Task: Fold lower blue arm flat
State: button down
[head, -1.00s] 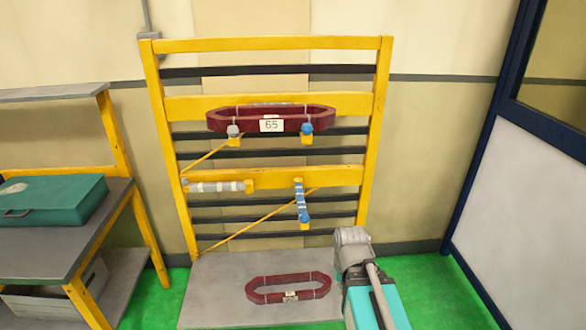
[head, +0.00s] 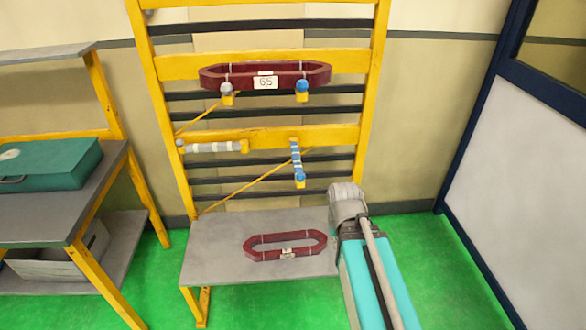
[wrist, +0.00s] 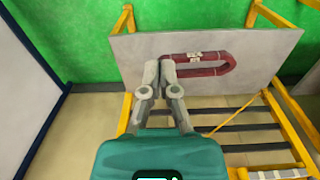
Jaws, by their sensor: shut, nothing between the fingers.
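The lower blue arm (head: 297,160) is banded blue and white. It stands out from the lower yellow rail, its blue tip and yellow end piece lowest in the picture. The lower white arm (head: 213,147) lies flat along the same rail to its left; a white-banded arm shows at the bottom right of the wrist view (wrist: 275,173). My gripper (wrist: 163,68) is shut and empty in the wrist view. In the head view my arm is right of and below the blue arm, apart from it; the fingertips are hidden there. I cannot make out the blue arm in the wrist view.
A dark red coil marked 65 (head: 265,77) rests on the upper arms. Another red coil (head: 285,246) lies on the grey platform (head: 215,245). A bench with a green case (head: 50,165) stands left. A blue-framed panel (head: 465,130) stands right. Green floor is open in front.

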jog(key=w+a+n+t+h+b, duration=0.3)
jog(key=w+a+h+b, duration=0.4)
jog(key=w, duration=0.7)
jog(key=w+a+r+n+t+h+b, duration=0.1)
jog(key=w+a+r+t+h, duration=0.2)
jog(key=a, duration=0.5)
jog(key=w+a+r+n+t+h+b, duration=0.1)
jog(key=w+a+r+t+h, duration=0.2)
jog(key=a, duration=0.6)
jog(key=shift+w+a+r+n+t, duration=0.15)
jog(key=shift+a+r+n+t, duration=0.05)
jog(key=shift+a+n+t, duration=0.1)
jog(key=shift+w+d+b, duration=0.1)
jog(key=shift+d+b, duration=0.1)
jog(key=shift+b, duration=0.1)
